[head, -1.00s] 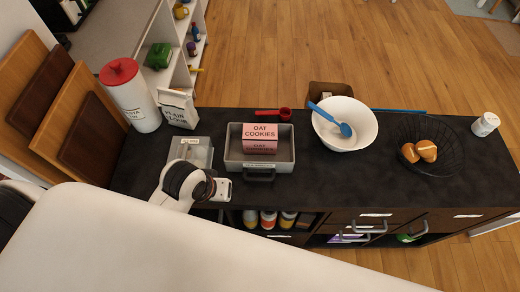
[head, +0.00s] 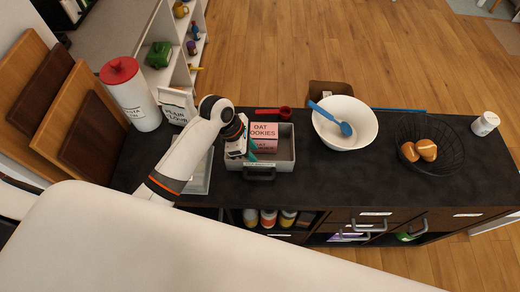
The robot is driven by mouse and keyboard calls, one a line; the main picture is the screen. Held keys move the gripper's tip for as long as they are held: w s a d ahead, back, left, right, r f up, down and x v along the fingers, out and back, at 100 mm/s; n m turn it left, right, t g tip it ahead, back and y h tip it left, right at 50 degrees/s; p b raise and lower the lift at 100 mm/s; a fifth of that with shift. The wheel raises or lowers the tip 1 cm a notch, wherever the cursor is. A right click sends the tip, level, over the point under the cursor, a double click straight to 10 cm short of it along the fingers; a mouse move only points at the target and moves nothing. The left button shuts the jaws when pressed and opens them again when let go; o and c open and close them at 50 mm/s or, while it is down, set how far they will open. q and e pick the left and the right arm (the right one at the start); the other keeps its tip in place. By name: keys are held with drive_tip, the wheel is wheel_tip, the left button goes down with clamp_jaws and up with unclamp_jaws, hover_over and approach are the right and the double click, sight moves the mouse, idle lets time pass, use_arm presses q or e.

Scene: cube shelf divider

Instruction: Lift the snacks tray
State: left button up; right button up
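The snacks tray (head: 280,163) is a grey, shallow open tray with a dark front handle (head: 259,173). It sits on the dark counter and holds a pink oat cookies box (head: 266,132). My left gripper (head: 251,153) is over the left part of the tray, close against the left side of the box. A teal finger shows, but the wrist hides the rest, so I cannot tell its opening or whether it touches anything. My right gripper is not in view.
A smaller grey tray (head: 200,180) lies left, partly behind my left arm. A red scoop (head: 275,113) lies behind the snacks tray. A white bowl (head: 365,125) with a blue spoon (head: 343,127) and a wire basket (head: 452,158) with buns stand right.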

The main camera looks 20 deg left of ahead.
use_arm(q)
approach(266, 171)
drive_tip(key=shift+w+d+f, duration=0.2)
drive_tip(key=shift+d+f, duration=0.3)
drive_tip(key=shift+a+p+x, duration=0.2)
drive_tip(key=shift+x, duration=1.2)
drive_tip(key=shift+a+p+x, duration=0.15)
drive_tip(key=shift+p+x, duration=0.05)
drive_tip(key=shift+x, duration=1.15)
clamp_jaws()
